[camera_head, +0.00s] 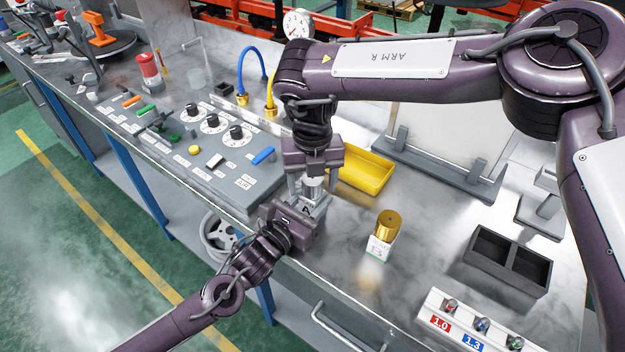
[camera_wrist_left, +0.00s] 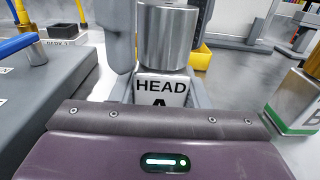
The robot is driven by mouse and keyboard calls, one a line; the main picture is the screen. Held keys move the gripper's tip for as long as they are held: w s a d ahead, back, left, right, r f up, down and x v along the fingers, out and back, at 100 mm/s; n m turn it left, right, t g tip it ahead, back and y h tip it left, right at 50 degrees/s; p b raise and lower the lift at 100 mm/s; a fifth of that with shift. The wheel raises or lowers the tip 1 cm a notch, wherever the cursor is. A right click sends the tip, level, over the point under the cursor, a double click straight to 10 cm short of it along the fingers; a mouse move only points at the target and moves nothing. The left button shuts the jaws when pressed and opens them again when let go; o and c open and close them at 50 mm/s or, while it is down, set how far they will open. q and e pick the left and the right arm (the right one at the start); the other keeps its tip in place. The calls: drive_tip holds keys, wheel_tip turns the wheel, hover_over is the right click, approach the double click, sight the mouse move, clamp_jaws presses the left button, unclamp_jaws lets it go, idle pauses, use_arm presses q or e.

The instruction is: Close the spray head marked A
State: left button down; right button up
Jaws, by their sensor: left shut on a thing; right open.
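The spray head marked A shows in the left wrist view as a white block lettered "HEAD A" (camera_wrist_left: 161,92) with a silver cylindrical cap (camera_wrist_left: 167,36) above it. In the head view the cap (camera_head: 313,186) is partly hidden between my grippers. My left gripper (camera_head: 309,207) is shut on the head's block, low at the bench's front. My right gripper (camera_head: 314,179) comes from above, open, with its fingers on either side of the cap. I cannot tell whether the fingers touch the cap.
A second head with a brass cap (camera_head: 388,224) on a white block stands to the right. A yellow bin (camera_head: 366,172) is behind. The control panel (camera_head: 225,170) lies close on the left. A dark two-slot tray (camera_head: 508,262) and a button strip (camera_head: 470,322) are at right.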

sight(306, 207)
drive_tip(key=shift+r, duration=0.1)
use_arm(q)
drive_tip(key=c, duration=0.7)
unclamp_jaws()
use_arm(e)
wheel_tip(306, 207, up, 12)
use_arm(q)
drive_tip(key=b+v, duration=0.1)
drive_tip(key=v, duration=0.5)
drive_tip(key=shift+s+a+f, duration=0.1)
drive_tip(key=shift+s+a, duration=0.15)
use_arm(e)
drive_tip(key=shift+f, duration=0.65)
use_arm(q)
drive_tip(key=shift+s+a, duration=0.3)
drive_tip(key=shift+s, duration=0.15)
